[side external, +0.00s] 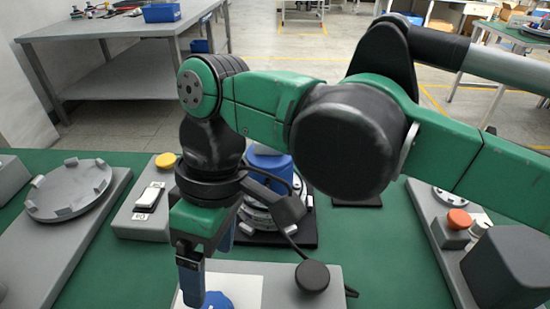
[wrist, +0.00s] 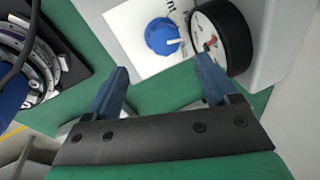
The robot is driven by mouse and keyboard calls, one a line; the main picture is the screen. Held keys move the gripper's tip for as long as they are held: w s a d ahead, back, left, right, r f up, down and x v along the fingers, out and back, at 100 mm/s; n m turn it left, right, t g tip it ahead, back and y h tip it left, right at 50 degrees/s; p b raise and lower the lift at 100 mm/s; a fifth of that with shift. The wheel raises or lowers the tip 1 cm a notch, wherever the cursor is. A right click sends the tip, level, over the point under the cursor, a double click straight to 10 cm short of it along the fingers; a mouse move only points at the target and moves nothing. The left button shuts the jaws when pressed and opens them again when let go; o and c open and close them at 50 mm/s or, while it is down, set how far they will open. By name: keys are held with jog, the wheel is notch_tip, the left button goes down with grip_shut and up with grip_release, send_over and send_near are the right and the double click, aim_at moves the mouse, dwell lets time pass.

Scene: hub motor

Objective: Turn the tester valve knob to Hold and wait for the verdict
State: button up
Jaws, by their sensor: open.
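The blue valve knob (wrist: 162,36) sits on a white label plate (wrist: 130,28) and has a white pointer mark toward the gauge. Lettering beside it is cut off and unreadable. The knob also shows low in the side view (side external: 216,300), partly cropped. A black-rimmed round gauge (wrist: 222,38) with a white face and red needle mark stands next to it. The grey tester body (side external: 285,285) carries both. My gripper (wrist: 162,64) has its blue fingers apart and empty. In the wrist view the knob lies beyond the fingertips, between their lines; contact is not visible.
A motor hub (side external: 262,212) with a blue part stands behind the tester on a black mat. A grey box with a yellow button (side external: 166,160), a round-plate fixture (side external: 70,189) and a panel with an orange button (side external: 459,218) stand around it. Green table is free between.

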aim_at(214, 304)
jog(key=n, duration=0.7)
jog(key=shift+w+d+f+n+g, duration=0.1)
jog(key=shift+d+n+g, duration=0.05)
jog(key=shift+n+g, duration=0.25)
jog(key=n, duration=0.4)
jog(key=shift+g, duration=0.3)
jog(key=n, duration=0.4)
jog(key=shift+d+f, duration=0.1)
jog(key=shift+x, duration=2.75)
grip_shut()
